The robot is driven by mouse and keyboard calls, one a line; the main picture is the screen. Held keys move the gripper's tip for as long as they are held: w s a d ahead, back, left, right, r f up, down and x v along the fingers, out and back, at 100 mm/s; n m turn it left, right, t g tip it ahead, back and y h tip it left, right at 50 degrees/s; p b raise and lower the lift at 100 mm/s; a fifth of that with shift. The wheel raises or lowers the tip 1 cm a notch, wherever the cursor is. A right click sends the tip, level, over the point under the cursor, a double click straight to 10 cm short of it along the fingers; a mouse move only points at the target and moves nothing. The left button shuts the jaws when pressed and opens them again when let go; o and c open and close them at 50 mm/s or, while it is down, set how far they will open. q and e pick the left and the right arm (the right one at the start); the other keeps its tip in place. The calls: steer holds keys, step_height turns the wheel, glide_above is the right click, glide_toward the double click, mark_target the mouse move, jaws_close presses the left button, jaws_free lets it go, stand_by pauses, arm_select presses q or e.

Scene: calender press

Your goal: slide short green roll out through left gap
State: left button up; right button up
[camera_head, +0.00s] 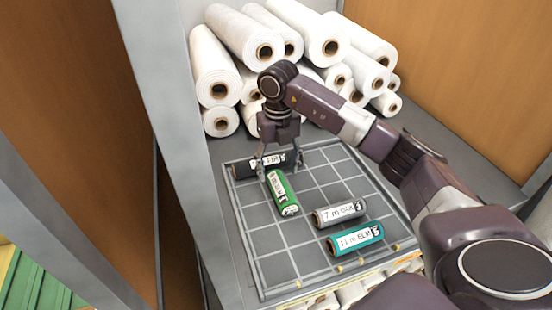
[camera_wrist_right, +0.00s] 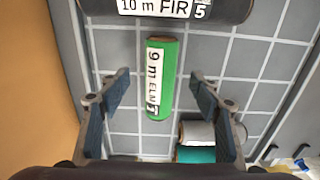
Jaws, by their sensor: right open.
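The short green roll (camera_head: 282,192) lies on the gridded tray (camera_head: 265,268), its label reading "9 m ELM" in the right wrist view (camera_wrist_right: 160,80). My right gripper (camera_head: 279,168) is open, pointing down over the tray between the dark roll and the green roll. In the right wrist view the green roll shows between and beyond the two open fingers, with space on both sides; I cannot tell contact. A long dark roll (camera_head: 245,168) labelled "10 m FIR" (camera_wrist_right: 165,8) lies behind it, partly hidden by the gripper. I cannot make out the left gap clearly. My left gripper is not in view.
A grey roll (camera_head: 340,213) and a teal roll (camera_head: 355,239) lie to the right and front of the tray. White rolls (camera_head: 235,40) are stacked behind. A grey post (camera_head: 165,110) stands left. The tray's front left squares are bare.

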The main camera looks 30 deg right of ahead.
mark_target(278, 179)
step_height(278, 179, down, 4)
steer(key=shift+r+p, duration=0.15)
steer(key=shift+p, duration=0.4)
steer(key=shift+f, duration=0.7)
steer(key=c, duration=1.3)
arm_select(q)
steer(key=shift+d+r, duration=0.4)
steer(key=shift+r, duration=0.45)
arm_select(e)
steer(key=shift+s+a+r, duration=0.1)
steer(key=shift+s+a, duration=0.3)
steer(key=shift+s, duration=1.25)
steer(key=shift+s+a+f, duration=0.1)
steer(key=shift+s+a, duration=0.25)
steer(key=shift+s, duration=1.25)
steer(key=shift+s+a+r, duration=0.1)
steer(key=shift+s+a, duration=0.3)
steer(key=shift+s, duration=1.25)
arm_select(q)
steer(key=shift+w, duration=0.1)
arm_select(e)
steer(key=shift+s+a, duration=0.4)
steer(key=shift+s, duration=1.2)
steer(key=shift+s+a, duration=0.35)
steer(key=shift+s, duration=1.3)
steer(key=shift+s+a, duration=0.4)
steer(key=shift+s, duration=1.2)
